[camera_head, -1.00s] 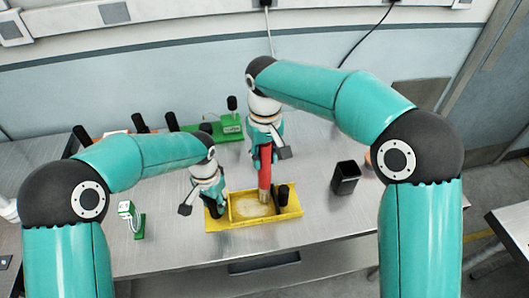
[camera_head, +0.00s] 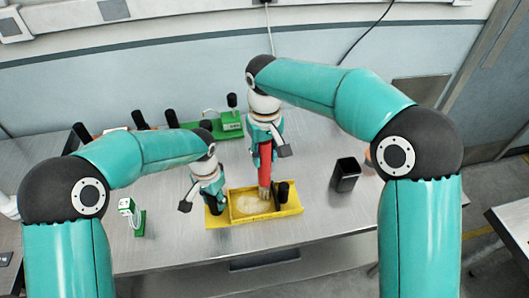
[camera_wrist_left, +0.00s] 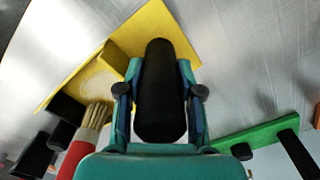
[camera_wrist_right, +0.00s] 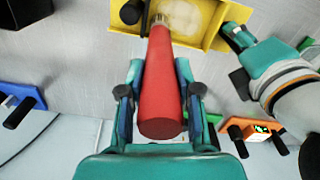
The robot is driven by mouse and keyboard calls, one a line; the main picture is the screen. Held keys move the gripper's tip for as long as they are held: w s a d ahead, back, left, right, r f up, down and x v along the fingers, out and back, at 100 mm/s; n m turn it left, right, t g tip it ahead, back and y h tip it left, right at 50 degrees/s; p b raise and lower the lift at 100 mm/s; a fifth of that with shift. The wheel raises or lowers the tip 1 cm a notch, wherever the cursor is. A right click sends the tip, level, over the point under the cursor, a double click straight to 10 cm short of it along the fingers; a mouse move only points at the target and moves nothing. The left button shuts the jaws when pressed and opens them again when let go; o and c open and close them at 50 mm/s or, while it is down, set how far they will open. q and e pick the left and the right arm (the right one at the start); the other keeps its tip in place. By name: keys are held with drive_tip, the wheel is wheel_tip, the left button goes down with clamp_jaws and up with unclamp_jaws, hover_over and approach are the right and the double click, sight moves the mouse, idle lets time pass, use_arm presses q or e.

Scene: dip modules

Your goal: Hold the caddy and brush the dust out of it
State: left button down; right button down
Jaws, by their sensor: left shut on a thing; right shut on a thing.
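The yellow caddy (camera_head: 292,210) lies on the metal table, with pale dust (camera_head: 250,205) on the floor of its open tray. My left gripper (camera_head: 213,207) is shut on the caddy's black left handle (camera_wrist_left: 160,90). My right gripper (camera_head: 265,155) is shut on the red handle of the brush (camera_wrist_right: 162,85). The brush points down, its pale bristles (camera_wrist_left: 96,115) inside the tray near the right end of the dust. I cannot tell whether the bristles touch the floor. The caddy's other black handle (camera_head: 282,192) stands free at its right end.
A black open cup (camera_head: 345,174) stands right of the caddy. A green module (camera_head: 229,124) with a black handle is behind it. A small green and white module (camera_head: 132,214) stands at the left. The table's front strip is clear.

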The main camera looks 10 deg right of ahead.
drive_tip(key=shift+f, duration=0.55)
drive_tip(key=shift+a, duration=0.1)
idle(0.3)
drive_tip(key=shift+s+a, duration=0.1)
drive_tip(key=shift+a, duration=2.85)
drive_tip(key=shift+a+r, duration=0.1)
drive_tip(key=shift+a, duration=0.95)
drive_tip(key=shift+d, duration=0.1)
